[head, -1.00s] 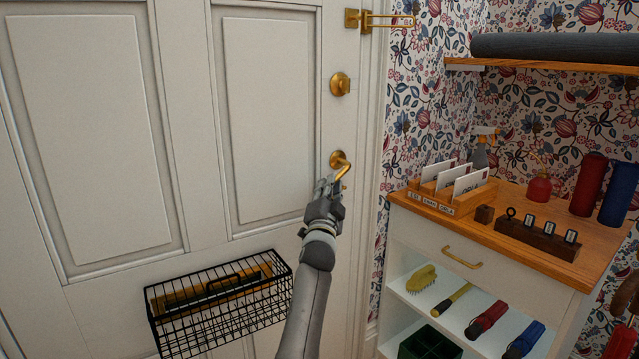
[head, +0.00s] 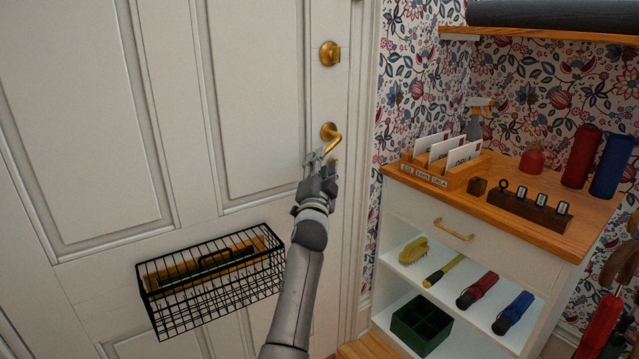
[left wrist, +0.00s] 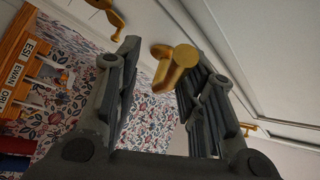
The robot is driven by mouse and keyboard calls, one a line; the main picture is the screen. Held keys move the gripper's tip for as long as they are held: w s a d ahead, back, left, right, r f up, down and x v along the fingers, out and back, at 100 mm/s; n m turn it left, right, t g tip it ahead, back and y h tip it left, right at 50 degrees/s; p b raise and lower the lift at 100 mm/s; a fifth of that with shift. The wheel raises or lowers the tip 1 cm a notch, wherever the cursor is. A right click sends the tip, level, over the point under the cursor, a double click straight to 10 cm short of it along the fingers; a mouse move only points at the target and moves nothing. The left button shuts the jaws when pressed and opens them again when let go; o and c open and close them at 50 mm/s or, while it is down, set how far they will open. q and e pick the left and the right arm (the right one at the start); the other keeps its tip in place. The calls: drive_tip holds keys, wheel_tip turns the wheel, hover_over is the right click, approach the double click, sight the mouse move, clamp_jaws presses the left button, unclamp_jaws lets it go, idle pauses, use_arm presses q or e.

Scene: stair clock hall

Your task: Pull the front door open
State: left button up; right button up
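The white panelled front door (head: 80,110) fills the left of the head view, and I see no gap at its edge. Its brass lever handle (head: 331,138) sits near the right edge, below a round brass lock (head: 329,54). My left gripper (head: 320,160) is at the lever, its fingertips up against it in this view. In the left wrist view the fingers (left wrist: 160,75) are spread, with the rounded brass lever end (left wrist: 175,66) between their tips and space on the left side. Part of the lever is hidden by the gripper. My right gripper is not in view.
A black wire basket (head: 212,283) hangs on the door below the gripper. To the right stands a white cabinet (head: 400,215) with a wooden top, letter rack (head: 425,178), key holder (head: 530,208) and shelves of umbrellas. A wall shelf (head: 560,34) is above it.

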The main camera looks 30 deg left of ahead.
use_arm(q)
drive_tip(key=v, duration=0.9)
drive_tip(key=shift+s+d, duration=0.2)
drive_tip(key=shift+f, duration=0.1)
